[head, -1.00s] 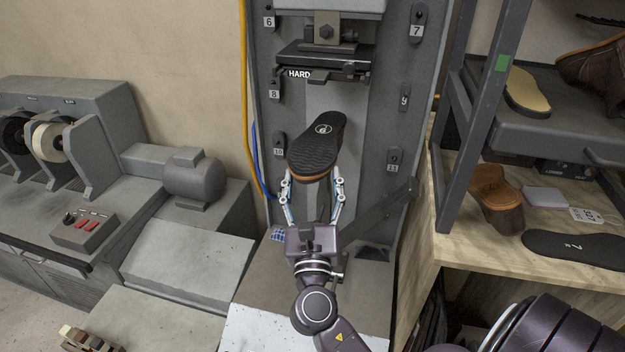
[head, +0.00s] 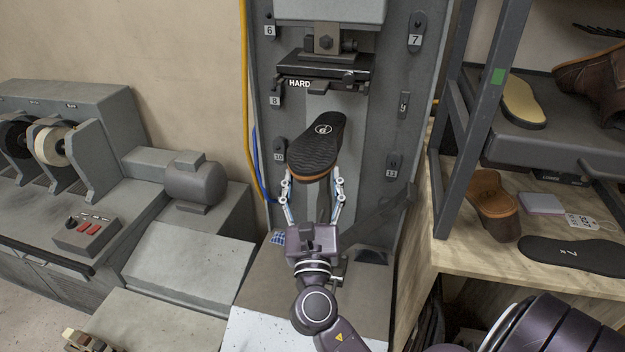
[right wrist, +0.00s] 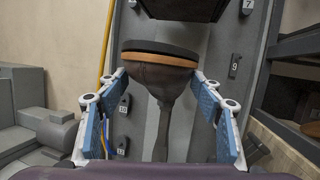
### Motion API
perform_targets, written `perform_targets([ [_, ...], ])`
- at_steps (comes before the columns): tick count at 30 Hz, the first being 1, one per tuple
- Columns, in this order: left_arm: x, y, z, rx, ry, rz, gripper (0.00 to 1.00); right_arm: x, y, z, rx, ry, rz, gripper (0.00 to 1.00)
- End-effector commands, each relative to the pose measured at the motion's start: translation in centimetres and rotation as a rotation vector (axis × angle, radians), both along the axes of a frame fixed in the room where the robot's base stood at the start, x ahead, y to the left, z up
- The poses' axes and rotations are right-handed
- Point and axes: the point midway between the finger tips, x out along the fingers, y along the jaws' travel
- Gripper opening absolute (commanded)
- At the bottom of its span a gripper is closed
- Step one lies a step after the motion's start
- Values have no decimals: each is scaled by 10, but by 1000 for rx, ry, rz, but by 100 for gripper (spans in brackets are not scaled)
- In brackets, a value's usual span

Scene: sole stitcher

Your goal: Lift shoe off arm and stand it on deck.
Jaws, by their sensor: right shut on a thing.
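The shoe (head: 317,145) is upside down, its black sole with a round white logo facing up and a tan band around the edge. My right gripper (head: 312,180) has a finger on each side of its near end and is shut on it. In the right wrist view the shoe (right wrist: 160,62) sits between the blue finger pads (right wrist: 160,95). A dark narrow form runs down below it; I cannot tell whether the machine's arm still touches the shoe. A flat grey-brown surface (head: 262,282), possibly the deck, lies below my gripper. My left gripper is not in view.
The machine's clamp head marked HARD (head: 325,72) hangs just above and behind the shoe. A dark slanted bar (head: 392,218) is right of my gripper. A rack post (head: 480,130) and a shelf with shoes and soles (head: 575,255) stand at the right.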

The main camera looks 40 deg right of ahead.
Motion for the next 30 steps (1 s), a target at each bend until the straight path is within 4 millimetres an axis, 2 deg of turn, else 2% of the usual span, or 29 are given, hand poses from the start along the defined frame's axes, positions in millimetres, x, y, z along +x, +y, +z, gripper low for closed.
perform_targets([
  [11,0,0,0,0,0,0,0,0,0,3,-2,-3,-1,2],
  [30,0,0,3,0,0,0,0,0,0,24,-2,-4,1,2],
])
